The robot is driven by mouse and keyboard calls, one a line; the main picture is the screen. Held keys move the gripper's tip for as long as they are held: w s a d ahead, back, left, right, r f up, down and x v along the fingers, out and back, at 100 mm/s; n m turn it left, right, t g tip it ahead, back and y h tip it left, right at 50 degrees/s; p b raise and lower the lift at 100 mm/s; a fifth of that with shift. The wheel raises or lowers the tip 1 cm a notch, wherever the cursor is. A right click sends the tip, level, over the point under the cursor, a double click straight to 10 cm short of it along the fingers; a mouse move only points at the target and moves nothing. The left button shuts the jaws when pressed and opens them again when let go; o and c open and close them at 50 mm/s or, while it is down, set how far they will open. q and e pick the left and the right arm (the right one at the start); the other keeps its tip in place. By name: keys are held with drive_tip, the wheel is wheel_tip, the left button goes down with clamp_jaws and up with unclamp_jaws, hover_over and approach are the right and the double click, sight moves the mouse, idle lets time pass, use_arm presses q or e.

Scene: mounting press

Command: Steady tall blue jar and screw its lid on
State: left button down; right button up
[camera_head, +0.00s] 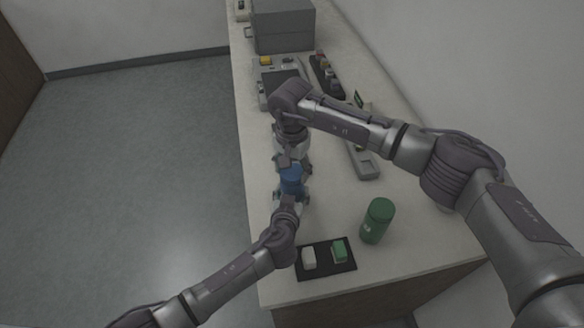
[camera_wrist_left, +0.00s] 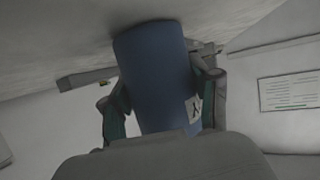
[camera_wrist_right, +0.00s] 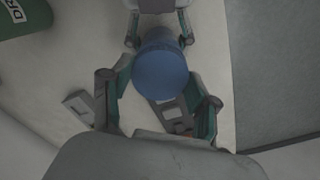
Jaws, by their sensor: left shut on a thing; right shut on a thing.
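The tall blue jar (camera_head: 291,184) stands upright near the left edge of the bench. My left gripper (camera_head: 291,199) is shut around its body from the near side. The left wrist view shows the jar (camera_wrist_left: 155,75) between both fingers, with a white label at its right side. My right gripper (camera_head: 292,168) comes from above and is shut on the blue lid at the jar's top. In the right wrist view the round blue lid (camera_wrist_right: 160,76) is between the fingers. Lid and jar look aligned; I cannot tell how far the threads are engaged.
A green jar (camera_head: 376,222) stands to the right on the bench. A black mat (camera_head: 326,271) with a white and a green block lies at the near edge. The floor is at left.

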drive_tip(key=m, duration=0.4)
drive_tip(key=shift+m, duration=0.3)
drive_tip(key=m, duration=0.8)
drive_tip(key=shift+f+m, duration=0.1)
drive_tip(key=shift+m, duration=0.2)
drive_tip(key=m, duration=1.2)
drive_tip(key=shift+m, duration=0.4)
drive_tip(key=m, duration=0.7)
drive_tip(key=shift+m, duration=0.4)
drive_tip(key=o, duration=1.4)
drive_tip(key=shift+c, duration=0.2)
